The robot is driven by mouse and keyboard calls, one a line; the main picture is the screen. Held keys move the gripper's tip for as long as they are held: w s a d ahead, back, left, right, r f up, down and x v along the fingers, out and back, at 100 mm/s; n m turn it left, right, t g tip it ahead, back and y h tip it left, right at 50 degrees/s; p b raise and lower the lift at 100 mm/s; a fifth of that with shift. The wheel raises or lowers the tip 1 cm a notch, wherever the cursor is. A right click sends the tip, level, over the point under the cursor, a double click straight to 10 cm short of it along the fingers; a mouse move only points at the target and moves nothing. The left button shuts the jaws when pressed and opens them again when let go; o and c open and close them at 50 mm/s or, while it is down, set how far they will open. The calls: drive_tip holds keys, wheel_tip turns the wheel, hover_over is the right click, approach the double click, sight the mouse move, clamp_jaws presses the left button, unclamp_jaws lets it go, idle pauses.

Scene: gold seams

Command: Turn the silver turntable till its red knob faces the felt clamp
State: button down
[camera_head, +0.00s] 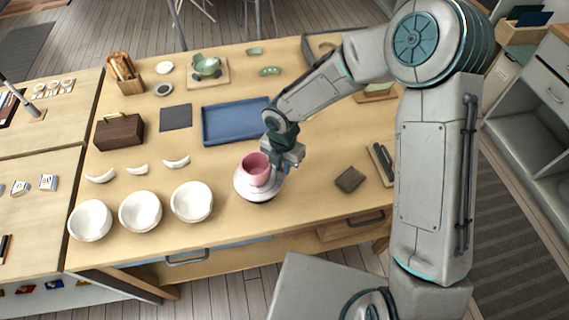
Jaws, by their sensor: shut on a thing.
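The silver turntable (243,187) stands near the front edge of the table, with a pink cup (256,169) upright on it. My gripper (282,170) reaches down at the turntable's right rim, just right of the cup, and is shut there. The red knob does not show; my fingers cover the rim where they grip. A green curved piece sits in a small clamp-like stand (206,70) on a wooden board at the back; I cannot tell whether this is the felt clamp.
Three white bowls (140,211) stand left of the turntable, with white shards behind them. A blue tray (236,122) lies behind the turntable. The table between turntable and block is clear.

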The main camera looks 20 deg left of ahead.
drive_tip(key=c, duration=1.4)
unclamp_jaws()
drive_tip(key=shift+c, duration=0.2)
wheel_tip(320, 180, up, 14)
drive_tip(key=shift+f, duration=0.1)
